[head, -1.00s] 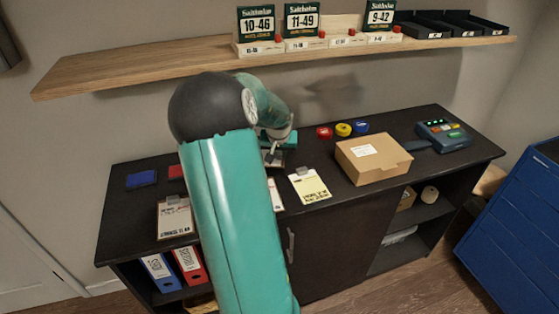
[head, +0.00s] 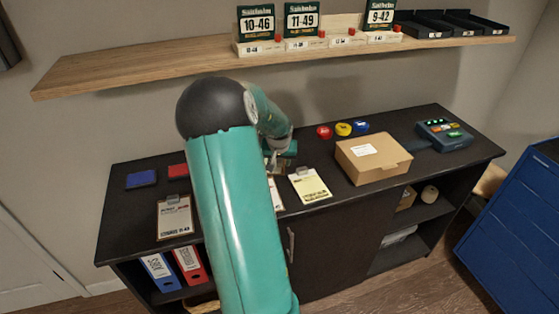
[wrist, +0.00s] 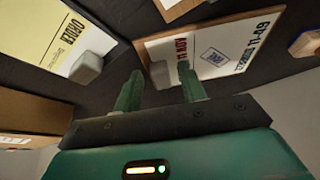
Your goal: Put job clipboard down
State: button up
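A brown clipboard with a white sheet (wrist: 225,50), red lettering, "11-49" and a blue stamp mark lies on the dark worktop in the wrist view. In the head view, a strip of a white sheet (head: 275,196) shows beside my arm, which hides the rest. My gripper (wrist: 160,70) is over the clip end. Its two green fingers stand apart on either side of the grey clip, with gaps, so it looks open. In the head view my gripper (head: 274,160) is partly hidden behind my arm.
A yellow order clipboard (head: 310,187) lies to the right, then a cardboard box (head: 372,158) and a card terminal (head: 444,134). Another clipboard (head: 174,218) lies to the left, near blue (head: 141,179) and red pads (head: 178,171). A wooden shelf (head: 140,70) overhangs behind.

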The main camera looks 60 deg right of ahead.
jog(key=v, duration=1.2)
jog(key=shift+r, duration=0.15)
jog(key=w+a+r+n+t+y, duration=0.1)
jog(key=w+a+r+n, duration=0.15)
jog(key=a, duration=0.55)
jog(key=w+a+r+n+t+y, duration=0.15)
jog(key=w+a, duration=0.25)
jog(key=a, duration=0.5)
jog(key=w+a+r+n+t+y, duration=0.1)
jog(key=w+a+r+n, duration=0.2)
jog(key=a, duration=0.5)
jog(key=s+a+r+n, duration=0.1)
jog(key=s+a+n, duration=0.2)
jog(key=a, duration=1)
jog(key=s+a+r+n, duration=0.1)
jog(key=s+a+n, duration=0.2)
jog(key=a, duration=1)
jog(key=shift+s+r+n+y, duration=0.3)
jog(key=shift+s+y, duration=0.05)
jog(key=shift+s, duration=0.9)
